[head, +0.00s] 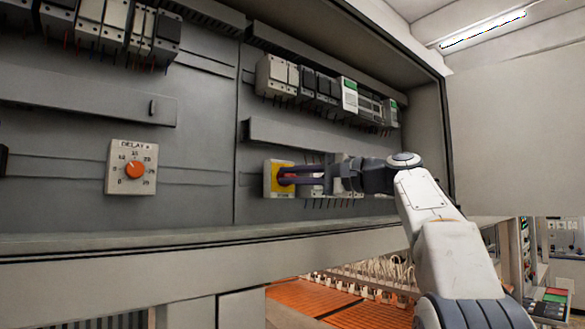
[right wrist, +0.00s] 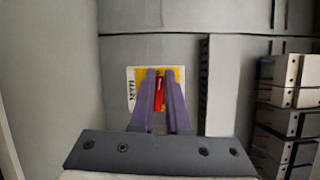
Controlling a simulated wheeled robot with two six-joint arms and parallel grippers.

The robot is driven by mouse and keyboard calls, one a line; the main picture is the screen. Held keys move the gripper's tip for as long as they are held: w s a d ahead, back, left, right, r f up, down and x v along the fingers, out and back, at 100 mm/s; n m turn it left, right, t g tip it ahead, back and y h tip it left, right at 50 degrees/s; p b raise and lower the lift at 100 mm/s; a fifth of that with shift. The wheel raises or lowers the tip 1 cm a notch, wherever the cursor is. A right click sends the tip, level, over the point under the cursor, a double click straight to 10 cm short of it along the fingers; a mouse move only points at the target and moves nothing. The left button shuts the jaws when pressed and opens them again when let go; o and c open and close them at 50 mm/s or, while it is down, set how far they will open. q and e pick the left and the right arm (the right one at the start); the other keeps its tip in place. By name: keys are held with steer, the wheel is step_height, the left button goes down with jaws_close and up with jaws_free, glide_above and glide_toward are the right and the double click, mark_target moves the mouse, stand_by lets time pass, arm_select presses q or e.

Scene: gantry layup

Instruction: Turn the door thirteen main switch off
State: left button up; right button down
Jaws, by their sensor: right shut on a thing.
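The main switch (head: 270,182) is a yellow plate with a pale label edge and a red handle, on the grey panel of the cabinet. In the right wrist view the yellow switch plate (right wrist: 174,76) shows behind my fingers, with the label "MAIN" at its left, turned sideways. The red handle (right wrist: 159,92) lies between my two fingers. My right gripper (head: 288,175) is at the switch, and its fingers (right wrist: 161,80) are shut on the red handle. The handle's exact angle is partly hidden by the fingers. My left gripper is not in view.
A DELAY dial (head: 134,169) with an orange knob is left of the switch. Rows of modules (head: 320,88) sit above it, and a grey duct (head: 290,134) runs just over it. More modules (right wrist: 290,110) stand at the right in the wrist view. The cabinet's lower ledge (head: 180,245) runs below.

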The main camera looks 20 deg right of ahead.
steer(key=shift+w+d+f+n+h, duration=0.2)
steer(key=shift+n+h, duration=0.1)
steer(key=shift+n, duration=0.1)
steer(key=shift+p, duration=0.3)
steer(key=c, duration=0.9)
jaws_free()
steer(key=shift+a, duration=0.15)
steer(key=shift+s, duration=0.15)
steer(key=b+v, duration=0.2)
steer(key=v, duration=0.8)
steer(key=shift+d, duration=0.2)
